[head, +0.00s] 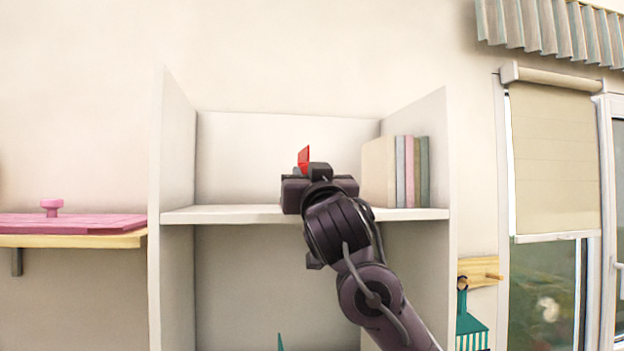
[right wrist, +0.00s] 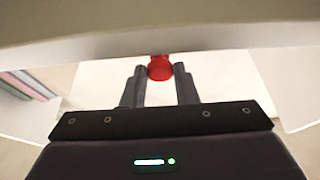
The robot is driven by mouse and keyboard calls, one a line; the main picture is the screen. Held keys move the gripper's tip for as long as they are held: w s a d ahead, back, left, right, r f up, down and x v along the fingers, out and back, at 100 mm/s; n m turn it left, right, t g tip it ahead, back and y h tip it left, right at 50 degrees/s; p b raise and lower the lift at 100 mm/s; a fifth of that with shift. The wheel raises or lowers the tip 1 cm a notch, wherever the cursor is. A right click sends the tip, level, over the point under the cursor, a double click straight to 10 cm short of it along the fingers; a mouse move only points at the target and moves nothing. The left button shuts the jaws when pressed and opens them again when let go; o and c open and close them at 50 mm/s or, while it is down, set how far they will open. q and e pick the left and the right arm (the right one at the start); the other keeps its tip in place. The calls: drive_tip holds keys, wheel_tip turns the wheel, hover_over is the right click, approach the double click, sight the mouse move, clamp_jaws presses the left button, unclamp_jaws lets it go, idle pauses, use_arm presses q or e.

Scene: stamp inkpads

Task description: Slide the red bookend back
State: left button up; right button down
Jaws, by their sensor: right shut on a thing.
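The red bookend (head: 304,157) shows in the head view as a thin upright red piece above my right gripper (head: 311,174); its lower part is hidden behind the gripper. My right gripper is over the upper shelf board (head: 235,214), left of the books. In the right wrist view, a rounded red part of the bookend (right wrist: 160,68) sits between the tips of the two fingers of the right gripper (right wrist: 159,72), which is shut on it. My left gripper is not in view.
A row of upright books (head: 409,172) stands at the right of the shelf, beside a wide cream block (head: 378,172). The shelf left of my gripper is clear. White side walls (head: 174,150) bound the shelf. A pink board with a knob (head: 50,207) lies on a ledge at left.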

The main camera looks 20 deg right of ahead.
drive_tip(key=c, duration=1.5)
unclamp_jaws()
drive_tip(key=shift+d, duration=0.3)
drive_tip(key=shift+o, duration=1.1)
drive_tip(key=shift+d, duration=0.1)
drive_tip(key=shift+o, duration=0.7)
drive_tip(key=shift+a, duration=0.2)
drive_tip(key=shift+s+a+f+b, duration=0.15)
drive_tip(key=shift+s+f+b, duration=0.2)
drive_tip(key=shift+b, duration=0.1)
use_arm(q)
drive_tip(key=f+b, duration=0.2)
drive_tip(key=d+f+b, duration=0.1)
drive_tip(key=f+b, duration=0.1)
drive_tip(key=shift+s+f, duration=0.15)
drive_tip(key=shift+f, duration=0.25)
use_arm(e)
drive_tip(key=v, duration=0.7)
drive_tip(key=shift+r, duration=0.15)
